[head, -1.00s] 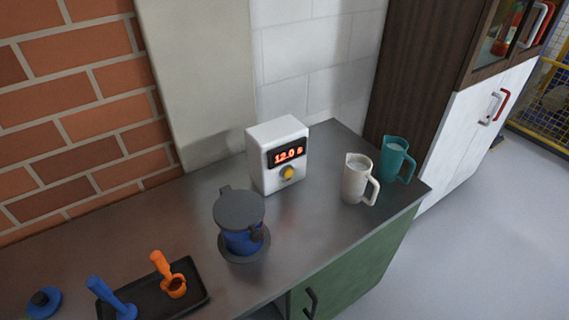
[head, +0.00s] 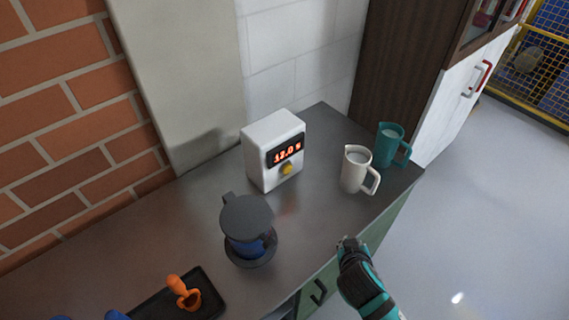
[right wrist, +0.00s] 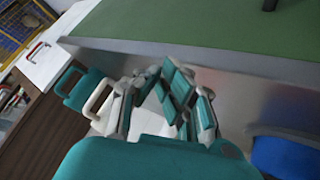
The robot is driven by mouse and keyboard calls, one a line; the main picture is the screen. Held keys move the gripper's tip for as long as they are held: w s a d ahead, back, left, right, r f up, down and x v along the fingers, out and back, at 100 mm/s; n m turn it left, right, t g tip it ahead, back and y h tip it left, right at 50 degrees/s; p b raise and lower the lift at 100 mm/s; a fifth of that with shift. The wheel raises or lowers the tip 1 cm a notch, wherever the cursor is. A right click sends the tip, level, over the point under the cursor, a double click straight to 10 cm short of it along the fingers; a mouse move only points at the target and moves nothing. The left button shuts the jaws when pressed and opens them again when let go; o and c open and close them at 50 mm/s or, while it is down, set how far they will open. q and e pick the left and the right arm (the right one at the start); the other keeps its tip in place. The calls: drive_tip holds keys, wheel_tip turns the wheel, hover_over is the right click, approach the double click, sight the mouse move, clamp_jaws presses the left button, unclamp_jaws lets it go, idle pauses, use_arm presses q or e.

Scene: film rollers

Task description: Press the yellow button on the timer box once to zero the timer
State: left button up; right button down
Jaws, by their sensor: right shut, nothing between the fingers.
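The white timer box (head: 272,130) stands upright on the grey counter near the wall. Its red display reads about 12.0 s. The yellow button (head: 287,169) is on its front, below the display, with nothing touching it. My right gripper (head: 349,243) is shut and empty over the counter's front edge, right of and nearer than the box, clearly apart from it. In the right wrist view the fingers (right wrist: 168,92) show with a white surface (right wrist: 152,122), apparently the box, behind them; the button is hidden there.
A white jug (head: 353,178) and a teal jug (head: 385,150) stand right of the box. A dark-lidded blue vessel (head: 247,218) stands front left of it. A black tray (head: 155,308) holds an orange scoop (head: 184,294). Counter between box and front edge is clear.

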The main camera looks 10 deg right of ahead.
sight(287, 169)
drive_tip(key=w+t, duration=0.1)
drive_tip(key=w, duration=0.1)
drive_tip(key=w+a+r+t, duration=0.1)
drive_tip(key=w, duration=0.2)
drive_tip(key=w+a+n+t, duration=0.1)
drive_tip(key=w, duration=0.1)
drive_tip(key=shift+w+r+t, duration=0.2)
drive_tip(key=shift+w+t, duration=0.1)
drive_tip(key=shift+w, duration=0.05)
drive_tip(key=w+a+t, duration=0.1)
drive_tip(key=w+a+n+y, duration=0.1)
drive_tip(key=w, duration=0.1)
drive_tip(key=w+a+r+n+t+y, duration=0.1)
drive_tip(key=shift+w+t, duration=0.25)
drive_tip(key=shift+t, duration=0.05)
drive_tip(key=shift+w+a+n+y, duration=0.3)
drive_tip(key=shift+a+n+y, duration=0.15)
drive_tip(key=shift+n, duration=0.15)
drive_tip(key=shift+w+a, duration=0.2)
drive_tip(key=shift+w, duration=0.15)
drive_tip(key=w+a, duration=0.2)
drive_tip(key=w, duration=0.1)
drive_tip(key=w+a, duration=0.1)
drive_tip(key=w, duration=0.1)
drive_tip(key=shift+w+a+f+b, duration=0.2)
drive_tip(key=shift+w+a+b, duration=0.1)
drive_tip(key=shift+b, duration=0.1)
drive_tip(key=shift+w+a+r, duration=0.1)
drive_tip(key=shift+w+a, duration=0.3)
drive_tip(key=shift+w, duration=0.15)
